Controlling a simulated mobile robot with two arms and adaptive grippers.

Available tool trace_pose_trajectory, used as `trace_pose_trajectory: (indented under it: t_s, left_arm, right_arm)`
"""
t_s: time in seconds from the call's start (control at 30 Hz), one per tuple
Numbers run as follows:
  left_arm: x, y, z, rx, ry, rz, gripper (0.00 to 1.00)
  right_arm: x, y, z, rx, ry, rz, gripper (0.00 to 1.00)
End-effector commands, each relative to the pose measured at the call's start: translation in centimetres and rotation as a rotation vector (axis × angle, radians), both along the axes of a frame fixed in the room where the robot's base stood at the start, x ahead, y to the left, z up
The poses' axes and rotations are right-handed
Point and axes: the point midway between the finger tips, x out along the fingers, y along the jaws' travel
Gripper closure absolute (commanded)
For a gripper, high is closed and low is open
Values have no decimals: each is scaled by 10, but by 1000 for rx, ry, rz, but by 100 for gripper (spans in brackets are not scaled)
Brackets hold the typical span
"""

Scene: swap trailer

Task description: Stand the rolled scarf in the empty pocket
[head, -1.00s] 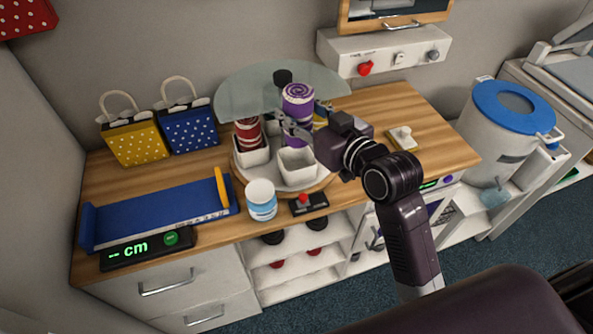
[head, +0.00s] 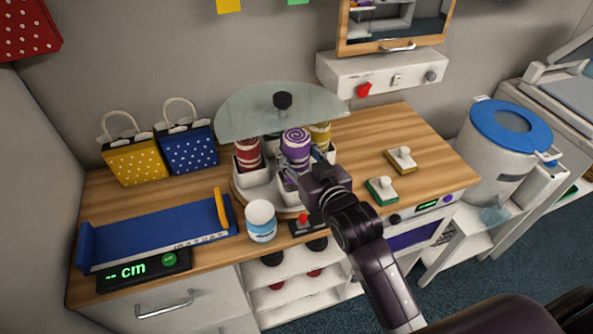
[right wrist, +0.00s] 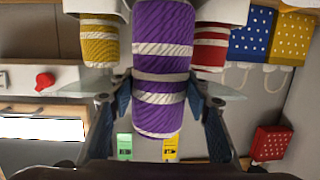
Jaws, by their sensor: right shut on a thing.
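The purple rolled scarf (head: 296,152) with white stripes stands upright in my right gripper (head: 303,176), which is shut on it. My gripper hides much of that pocket, so I cannot tell how deep the scarf sits. Red (head: 247,153) and yellow (head: 320,134) rolled scarves stand in other pockets. My left gripper is out of view.
A glass disc with a black knob (head: 283,101) is behind the scarves. A white-and-blue cup (head: 261,222) and a red-button box (head: 304,226) are in front of the carousel. Green-based (head: 381,191) and yellow-based (head: 400,159) blocks lie right. A blue tray (head: 155,238) is left.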

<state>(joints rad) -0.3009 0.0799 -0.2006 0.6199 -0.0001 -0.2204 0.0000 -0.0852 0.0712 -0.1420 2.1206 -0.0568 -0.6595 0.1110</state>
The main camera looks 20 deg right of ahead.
Motion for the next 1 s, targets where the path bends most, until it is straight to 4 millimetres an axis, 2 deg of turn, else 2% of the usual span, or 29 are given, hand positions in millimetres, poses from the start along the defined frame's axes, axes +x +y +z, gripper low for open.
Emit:
trace_pose_trajectory:
  t_s: [0.03,0.27,0.47,0.73,0.77,0.9,1.0]
  left_arm:
    - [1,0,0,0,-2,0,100]
    - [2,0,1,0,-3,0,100]
    - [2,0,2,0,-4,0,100]
    - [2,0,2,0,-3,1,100]
    - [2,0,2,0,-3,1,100]
    - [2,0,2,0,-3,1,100]
    - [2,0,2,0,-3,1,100]
  right_arm:
    - [0,0,-8,0,1,0,82]
    - [0,0,-28,0,0,0,82]
    - [0,0,-57,1,1,0,82]
    - [0,0,-62,1,-3,0,82]
    - [0,0,-63,1,-2,0,55]
    - [0,0,-63,1,-1,0,39]
    - [0,0,-63,1,-1,0,38]
